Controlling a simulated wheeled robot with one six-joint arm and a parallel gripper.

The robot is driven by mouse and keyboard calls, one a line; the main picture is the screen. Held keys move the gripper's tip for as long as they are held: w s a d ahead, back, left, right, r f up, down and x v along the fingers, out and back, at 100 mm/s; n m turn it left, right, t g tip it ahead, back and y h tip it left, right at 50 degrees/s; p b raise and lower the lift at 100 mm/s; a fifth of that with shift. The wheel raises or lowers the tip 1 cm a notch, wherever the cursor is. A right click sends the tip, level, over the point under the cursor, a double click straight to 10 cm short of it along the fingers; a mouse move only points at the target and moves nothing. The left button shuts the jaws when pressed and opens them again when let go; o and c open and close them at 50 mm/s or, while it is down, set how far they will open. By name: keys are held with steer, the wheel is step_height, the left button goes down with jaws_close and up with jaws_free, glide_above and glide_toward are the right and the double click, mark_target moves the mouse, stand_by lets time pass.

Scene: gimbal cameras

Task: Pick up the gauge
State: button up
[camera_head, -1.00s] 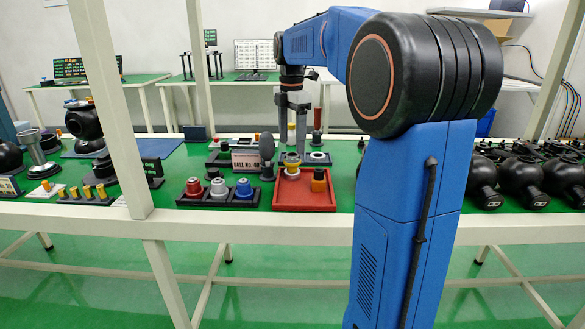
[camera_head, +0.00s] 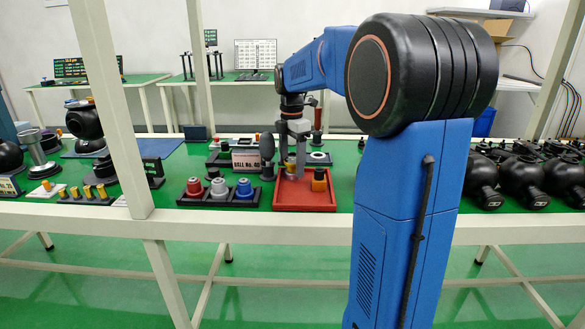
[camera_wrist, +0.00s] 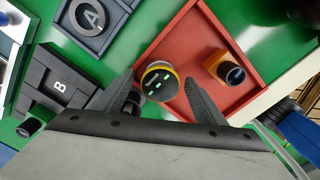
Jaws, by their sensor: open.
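The gauge (camera_wrist: 158,84) is a round piece with a dark face, pale green marks and a yellow rim. It is in the red tray (camera_head: 280,207), toward the tray's left side in the wrist view. My gripper (camera_wrist: 159,78) is open, with one finger on each side of the gauge. I cannot tell whether either finger touches it. In the head view my gripper (camera_head: 296,166) is lowered over the tray and partly hides the yellow gauge (camera_head: 290,160).
An orange-and-black block (camera_head: 319,180) shares the tray on the right, close to my gripper; it also shows in the wrist view (camera_wrist: 224,68). A rack of red, grey and blue knobs (camera_head: 219,201) stands left of the tray. A dark paddle-shaped piece (camera_head: 267,147) stands close left of the gripper.

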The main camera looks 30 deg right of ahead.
steer(key=c, duration=1.2)
